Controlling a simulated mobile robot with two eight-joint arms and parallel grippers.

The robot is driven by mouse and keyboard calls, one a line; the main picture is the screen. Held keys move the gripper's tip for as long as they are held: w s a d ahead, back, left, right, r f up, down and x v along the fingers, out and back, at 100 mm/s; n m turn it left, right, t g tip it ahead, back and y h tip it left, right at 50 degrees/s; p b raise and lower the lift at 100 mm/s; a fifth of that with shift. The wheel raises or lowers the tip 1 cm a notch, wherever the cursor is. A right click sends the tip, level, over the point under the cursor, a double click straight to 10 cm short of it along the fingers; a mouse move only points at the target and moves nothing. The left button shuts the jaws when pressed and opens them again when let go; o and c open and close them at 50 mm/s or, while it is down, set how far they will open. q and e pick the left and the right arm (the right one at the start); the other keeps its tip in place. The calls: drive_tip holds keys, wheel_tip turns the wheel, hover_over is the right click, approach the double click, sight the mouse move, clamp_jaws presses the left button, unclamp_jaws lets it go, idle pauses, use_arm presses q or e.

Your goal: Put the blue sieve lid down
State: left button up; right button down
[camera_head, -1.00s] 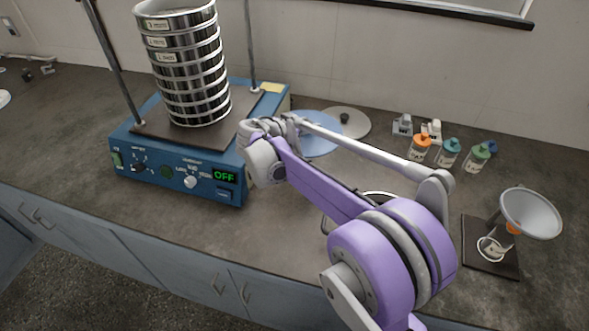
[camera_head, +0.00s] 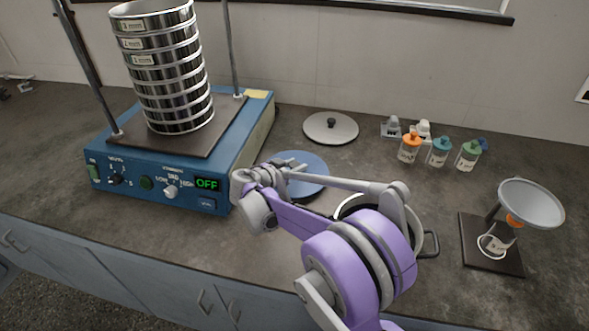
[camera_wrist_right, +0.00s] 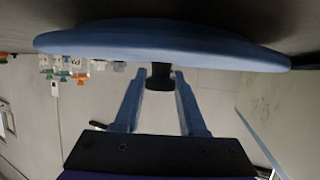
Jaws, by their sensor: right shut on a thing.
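The blue sieve lid (camera_head: 312,172) is a flat blue disc over the counter, right of the shaker's base. It also shows edge-on across the top of the right wrist view (camera_wrist_right: 160,45), with a dark knob (camera_wrist_right: 159,77) at its middle. My right gripper (camera_wrist_right: 159,88) is shut on that knob. In the head view the right gripper (camera_head: 282,172) partly covers the lid. The lid is close to the counter; whether it touches cannot be told. My left gripper is not in view.
The blue sieve shaker (camera_head: 150,180) bears a tall sieve stack (camera_head: 166,75) at left. A grey lid (camera_head: 330,127) lies behind the blue one. A pan with a handle (camera_head: 428,243) is partly hidden by my arm. Bottles (camera_head: 438,152) and a funnel stand (camera_head: 490,245) are at right.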

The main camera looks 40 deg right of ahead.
drive_tip(key=shift+f, duration=0.35)
drive_tip(key=shift+c, duration=2.3)
unclamp_jaws()
drive_tip(key=shift+f, duration=0.1)
drive_tip(key=shift+r, duration=0.2)
drive_tip(key=p+v, duration=0.1)
drive_tip(key=v, duration=1.1)
